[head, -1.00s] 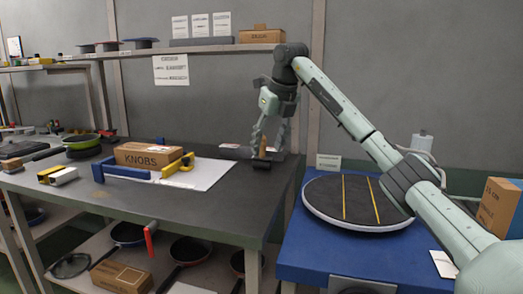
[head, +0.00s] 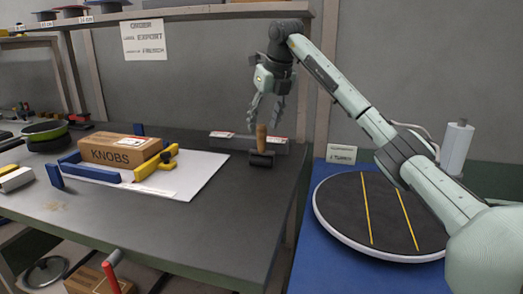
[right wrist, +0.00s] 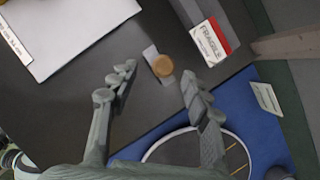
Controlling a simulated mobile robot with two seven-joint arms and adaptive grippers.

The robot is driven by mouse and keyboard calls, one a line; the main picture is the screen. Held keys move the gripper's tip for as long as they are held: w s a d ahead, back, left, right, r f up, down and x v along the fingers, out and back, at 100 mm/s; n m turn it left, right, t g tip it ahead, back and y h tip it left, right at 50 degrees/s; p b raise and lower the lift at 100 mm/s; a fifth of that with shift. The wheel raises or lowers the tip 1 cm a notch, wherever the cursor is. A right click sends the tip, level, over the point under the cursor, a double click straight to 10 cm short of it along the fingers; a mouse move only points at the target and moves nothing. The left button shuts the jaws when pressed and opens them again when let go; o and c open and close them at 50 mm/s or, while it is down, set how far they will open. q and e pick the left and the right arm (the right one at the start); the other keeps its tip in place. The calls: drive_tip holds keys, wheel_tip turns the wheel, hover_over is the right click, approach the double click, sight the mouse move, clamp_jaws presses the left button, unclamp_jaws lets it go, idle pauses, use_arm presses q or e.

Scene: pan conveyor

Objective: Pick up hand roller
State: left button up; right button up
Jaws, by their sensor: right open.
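The hand roller (head: 262,152) stands upright on the dark table near its right end, with a black roller below and a wooden handle pointing up. In the right wrist view the round end of the handle (right wrist: 163,65) shows just beyond and between the fingertips. My right gripper (head: 262,121) is open and points down, with its fingertips at about the height of the handle's top. In the right wrist view its two fingers (right wrist: 155,84) are wide apart with nothing between them. My left gripper is not in view.
A box marked KNOBS (head: 120,152) sits on a white sheet among blue and yellow clamps at left. A grey bar with labels (head: 240,144) lies just behind the roller. A round black turntable (head: 345,195) stands on a blue surface at right. Bare table lies in front.

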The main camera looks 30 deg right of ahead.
sight(262, 151)
drive_tip(key=x, duration=0.5)
drive_tip(key=shift+d+f, duration=0.1)
drive_tip(key=shift+f, duration=0.2)
clamp_jaws()
